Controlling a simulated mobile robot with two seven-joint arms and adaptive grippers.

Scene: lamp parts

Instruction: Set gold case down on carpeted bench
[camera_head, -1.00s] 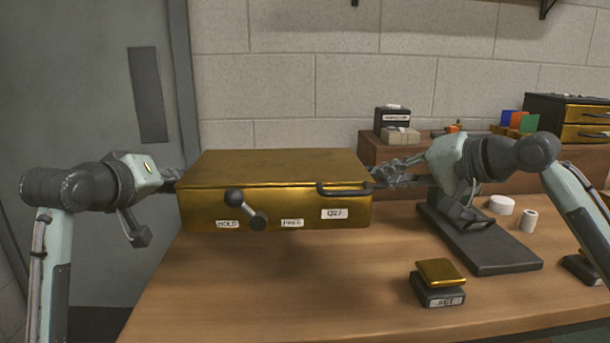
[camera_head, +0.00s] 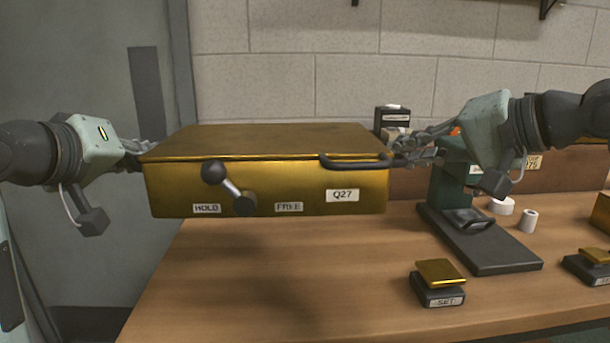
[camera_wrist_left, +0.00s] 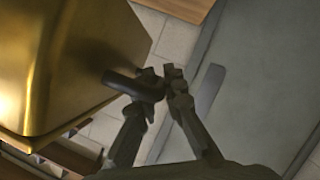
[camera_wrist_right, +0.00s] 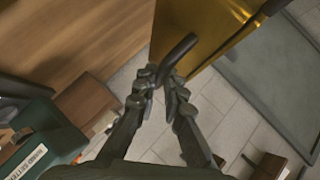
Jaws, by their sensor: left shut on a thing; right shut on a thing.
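The gold case (camera_head: 265,185) is a wide box with a dark lever on its front and labels HOLD, FREE and Q27. It hangs level above the wooden bench (camera_head: 330,265), apart from it. My left gripper (camera_head: 140,152) is shut on a dark side handle of the case; this handle also shows in the left wrist view (camera_wrist_left: 130,82). My right gripper (camera_head: 403,148) is shut on the dark handle at the case's right end, seen in the right wrist view (camera_wrist_right: 178,55). No carpet shows on the bare bench top beneath the case.
A green press-like device (camera_head: 452,185) on a dark base stands right of the case. A small gold-topped block labelled SET (camera_head: 440,285) sits at the front. White rolls (camera_head: 529,221) lie further right. The bench's middle is clear.

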